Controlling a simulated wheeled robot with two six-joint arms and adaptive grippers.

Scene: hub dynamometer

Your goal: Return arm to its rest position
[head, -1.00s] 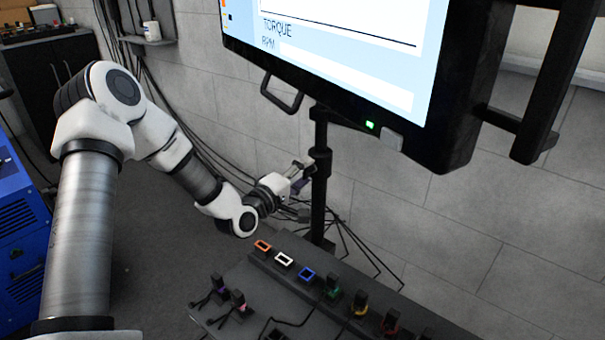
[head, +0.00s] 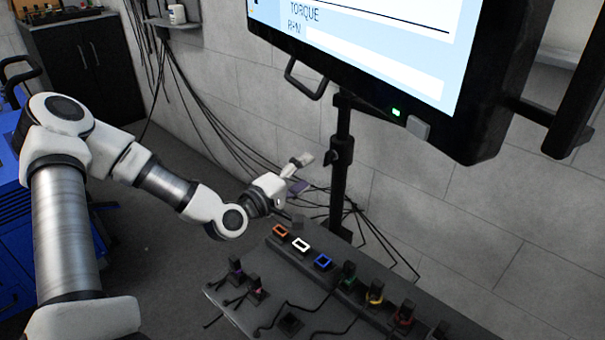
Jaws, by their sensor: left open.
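My left arm comes in from the left and reaches toward the middle of the head view. Its gripper (head: 300,172) is open, with nothing seen between the fingers. It is in front of the grey wall, left of the black monitor stand (head: 341,160) and above the far left end of the connector panel (head: 385,312). The gripper is apart from the panel's sockets. My right gripper is not in view.
The panel has an orange socket (head: 280,231), a white socket (head: 301,245), a blue socket (head: 323,261) and several plugged connectors. A large monitor (head: 400,60) hangs at the upper right. Loose cables run along the wall. A blue machine (head: 20,250) stands at the left.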

